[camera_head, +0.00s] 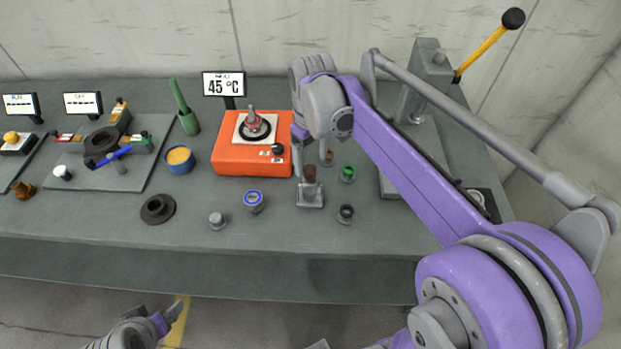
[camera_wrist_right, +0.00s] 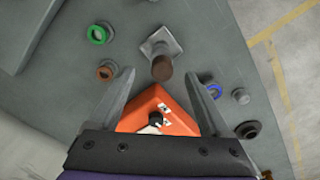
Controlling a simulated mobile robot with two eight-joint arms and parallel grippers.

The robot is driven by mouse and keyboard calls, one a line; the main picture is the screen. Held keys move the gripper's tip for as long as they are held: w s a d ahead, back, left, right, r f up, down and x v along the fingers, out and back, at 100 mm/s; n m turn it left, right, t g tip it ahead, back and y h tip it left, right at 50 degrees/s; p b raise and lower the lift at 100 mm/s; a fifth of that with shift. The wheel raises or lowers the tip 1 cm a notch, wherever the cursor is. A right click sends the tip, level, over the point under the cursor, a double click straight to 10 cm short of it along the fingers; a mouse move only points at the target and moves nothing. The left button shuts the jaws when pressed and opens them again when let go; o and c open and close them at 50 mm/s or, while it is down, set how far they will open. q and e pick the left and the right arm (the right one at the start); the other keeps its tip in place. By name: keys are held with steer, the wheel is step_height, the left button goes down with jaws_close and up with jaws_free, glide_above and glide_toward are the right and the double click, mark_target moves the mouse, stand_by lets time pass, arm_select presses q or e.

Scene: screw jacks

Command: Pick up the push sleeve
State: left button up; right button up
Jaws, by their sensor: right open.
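No label marks the push sleeve; a brown cylinder (camera_head: 310,176) standing on a square grey plate (camera_head: 311,201) is a likely match, but I cannot be sure. The same brown cylinder (camera_wrist_right: 162,68) shows in the right wrist view, pictured between and just beyond my fingertips. My right gripper (camera_wrist_right: 159,74) is open, with nothing held between its fingers. In the head view it hangs above the bench beside the orange heater, and its arm partly hides it. My left gripper (camera_head: 172,313) is low at the bottom edge, in front of the bench; its jaw opening is unclear.
The orange heater (camera_head: 228,160) stands left of the cylinder, with a 45 °C display (camera_head: 223,84) behind. Green-topped (camera_head: 348,173), dark (camera_head: 346,214) and blue-ringed (camera_head: 253,201) small parts surround the cylinder. A press (camera_head: 430,70) with a yellow lever stands at right.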

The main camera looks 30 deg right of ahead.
mark_target(310, 179)
step_height(310, 179, down, 8)
steer(key=shift+w+a+f, duration=0.1)
steer(key=shift+a, duration=0.05)
stand_by(0.3)
jaws_close()
stand_by(0.4)
